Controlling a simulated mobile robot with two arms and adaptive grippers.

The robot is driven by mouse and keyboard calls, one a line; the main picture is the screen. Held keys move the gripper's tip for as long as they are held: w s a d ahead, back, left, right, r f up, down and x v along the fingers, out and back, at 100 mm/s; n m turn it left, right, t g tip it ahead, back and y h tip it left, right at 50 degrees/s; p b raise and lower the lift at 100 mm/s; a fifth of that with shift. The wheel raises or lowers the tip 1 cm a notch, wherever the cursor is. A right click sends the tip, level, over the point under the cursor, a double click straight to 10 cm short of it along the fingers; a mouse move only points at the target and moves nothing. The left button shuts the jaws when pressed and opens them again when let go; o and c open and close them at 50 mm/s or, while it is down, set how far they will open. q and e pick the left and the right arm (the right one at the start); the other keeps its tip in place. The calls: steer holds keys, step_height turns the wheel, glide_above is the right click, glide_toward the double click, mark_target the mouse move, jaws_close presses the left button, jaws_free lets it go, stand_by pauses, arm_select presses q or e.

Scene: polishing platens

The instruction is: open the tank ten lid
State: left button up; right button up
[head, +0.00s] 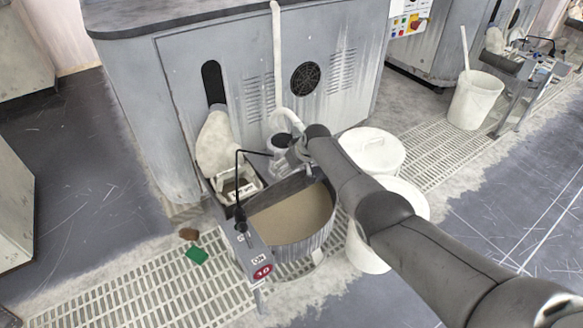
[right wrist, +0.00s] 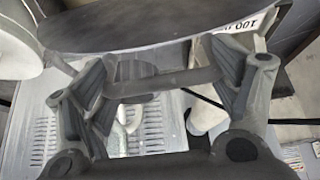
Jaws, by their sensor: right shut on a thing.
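Tank ten (head: 318,240) is a grey round tank behind a post with a red 10 sign (head: 262,272). Its top shows open, with a beige surface inside. My right gripper (head: 290,158) is at the tank's back rim, under my dark arm. In the right wrist view my right gripper (right wrist: 160,82) is shut on a grey bar (right wrist: 165,83), which looks like the lid handle. A dark round plate (right wrist: 150,28), probably the lid, lies beyond the fingers. How far the lid is tilted is hard to tell in the head view. My left gripper is out of view.
White tubs (head: 372,148) stand right of the tank, close under my arm. A grey cabinet (head: 340,45) rises behind. A green pad (head: 196,255) and a brown lump (head: 188,234) lie on the floor grating at left. Another white bin (head: 474,102) stands farther right.

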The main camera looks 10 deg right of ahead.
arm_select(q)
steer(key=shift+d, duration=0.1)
arm_select(e)
steer(key=shift+w+r, duration=0.1)
steer(key=shift+r, duration=0.05)
steer(key=o, duration=1.3)
steer(key=shift+o, duration=0.2)
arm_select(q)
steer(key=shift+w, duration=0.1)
arm_select(e)
steer(key=shift+s+d+r, duration=0.15)
steer(key=shift+s+r, duration=0.2)
steer(key=v, duration=1.1)
steer(key=shift+f, duration=0.1)
